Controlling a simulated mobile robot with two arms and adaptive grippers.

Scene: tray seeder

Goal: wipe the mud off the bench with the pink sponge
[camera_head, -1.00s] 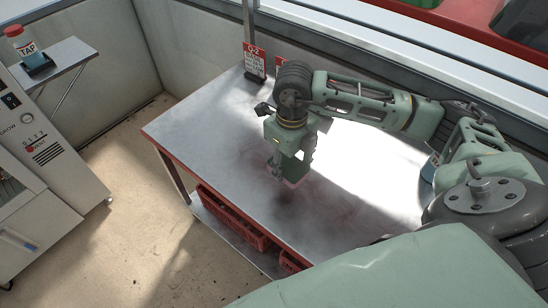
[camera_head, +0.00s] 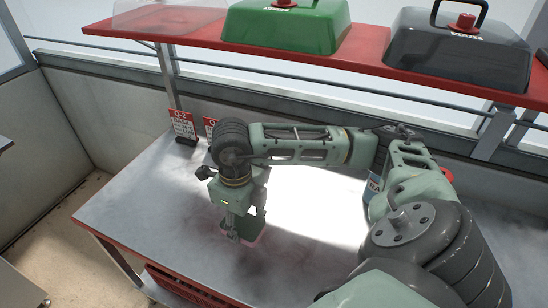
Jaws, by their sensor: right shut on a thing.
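My right gripper (camera_head: 238,231) points down over the metal bench (camera_head: 135,205), close to its top. It is shut on the pink sponge, which is mostly hidden by the fingers; only a faint pinkish tint shows low beside them. I cannot tell whether the sponge touches the bench. Dull, cloudy smudges lie on the bench around the gripper, but I cannot clearly tell mud from shading. My left gripper is not in view.
A red shelf (camera_head: 360,47) above the back of the bench holds a green cover (camera_head: 283,27) and a dark cover (camera_head: 458,50). Red-and-white sign cards (camera_head: 183,126) stand at the back. A red crate (camera_head: 180,287) is under the front edge. The bench's left part is clear.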

